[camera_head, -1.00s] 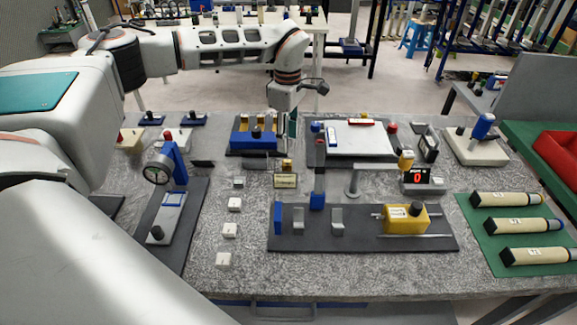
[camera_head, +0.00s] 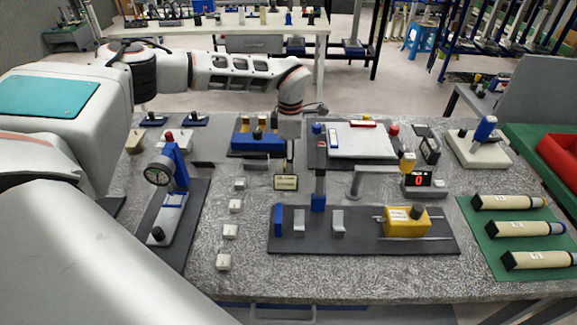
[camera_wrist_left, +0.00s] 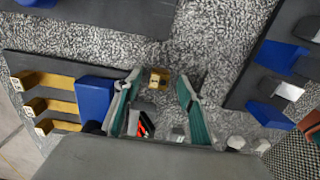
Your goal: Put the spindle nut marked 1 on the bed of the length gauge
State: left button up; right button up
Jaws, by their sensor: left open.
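The length gauge appears to be the dark plate (camera_head: 360,244) at the front middle. On it stand a blue end stop (camera_head: 278,220), two grey supports (camera_head: 299,224) and a yellow carriage (camera_head: 406,226); a red "0" display (camera_head: 418,179) is behind. Nothing lies on the supports. Three labelled cream cylinders, far (camera_head: 507,202), middle (camera_head: 524,229) and near (camera_head: 538,260), lie on a green mat at the right. These may be the spindle nuts; their marks are too small to read. My left gripper (camera_head: 288,158) is open and empty behind the gauge; its spread fingers (camera_wrist_left: 158,98) show in the wrist view. My right gripper is out of view.
A small sign (camera_head: 286,183) stands below my left gripper. A blue fixture (camera_head: 258,143) and a white plate (camera_head: 360,141) stand behind it. A dial gauge (camera_head: 157,173) is at the left. Several small white blocks (camera_head: 230,231) line the bench left of the length gauge.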

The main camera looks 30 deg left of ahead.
pick_arm(q)
jog(key=shift+f, duration=0.7)
grip_shut()
jog(key=shift+r, duration=0.1)
